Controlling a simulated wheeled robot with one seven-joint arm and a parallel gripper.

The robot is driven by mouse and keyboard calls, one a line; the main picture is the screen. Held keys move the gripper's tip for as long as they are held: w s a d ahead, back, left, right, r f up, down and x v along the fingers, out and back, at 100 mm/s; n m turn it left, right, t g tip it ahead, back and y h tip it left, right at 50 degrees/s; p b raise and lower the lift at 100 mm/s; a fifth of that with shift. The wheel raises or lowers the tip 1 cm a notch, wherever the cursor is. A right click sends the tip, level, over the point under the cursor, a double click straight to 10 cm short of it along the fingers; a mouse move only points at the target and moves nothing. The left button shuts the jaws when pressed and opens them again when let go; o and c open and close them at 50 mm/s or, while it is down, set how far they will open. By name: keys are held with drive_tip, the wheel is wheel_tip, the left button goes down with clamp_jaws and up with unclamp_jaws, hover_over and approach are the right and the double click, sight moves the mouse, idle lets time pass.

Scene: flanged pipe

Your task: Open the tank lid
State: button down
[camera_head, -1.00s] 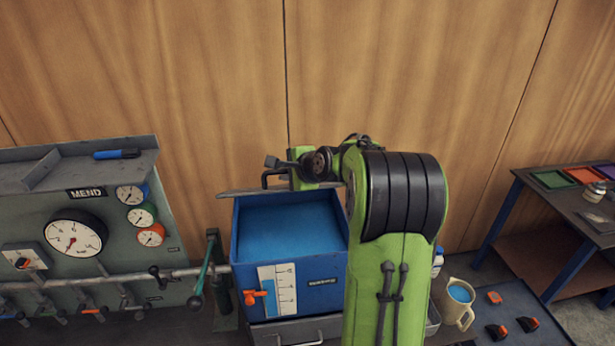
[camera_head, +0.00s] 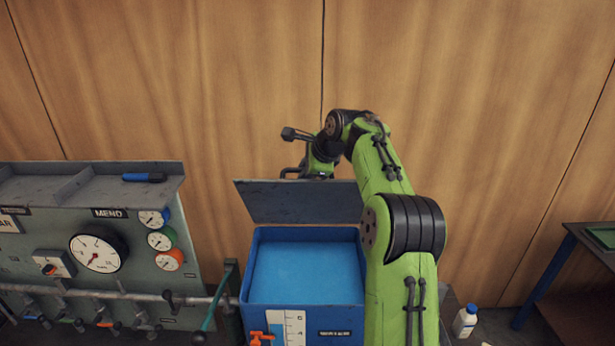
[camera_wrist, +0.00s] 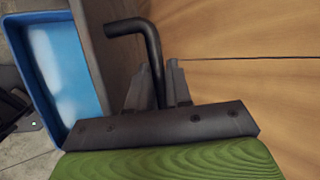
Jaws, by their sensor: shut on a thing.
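The blue tank (camera_head: 305,312) stands in front of me with its top open and blue liquid (camera_head: 305,272) inside. Its grey lid (camera_head: 300,202) is tilted up behind the opening, with its underside towards the head camera. In the wrist view the lid (camera_wrist: 100,50) shows edge-on beside the tank (camera_wrist: 22,60). My gripper (camera_wrist: 158,85) is shut on the lid's dark bent handle (camera_wrist: 146,28). In the head view the gripper is at the lid's far side and its fingers are mostly hidden behind the lid.
A gauge panel (camera_head: 90,250) with a pipe and a green-handled lever (camera_head: 216,300) stands left of the tank. A wooden wall (camera_head: 240,90) rises close behind the lid. A white bottle (camera_head: 465,320) and a side table (camera_head: 575,235) are at the right.

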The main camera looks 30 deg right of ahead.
drive_tip(key=shift+w+d, duration=0.1)
drive_tip(key=shift+w, duration=0.05)
drive_tip(key=c, duration=1.1)
unclamp_jaws()
drive_tip(key=shift+w, duration=0.1)
drive_tip(key=v, duration=1.5)
drive_tip(key=shift+s+r, duration=0.3)
drive_tip(key=shift+c, duration=0.5)
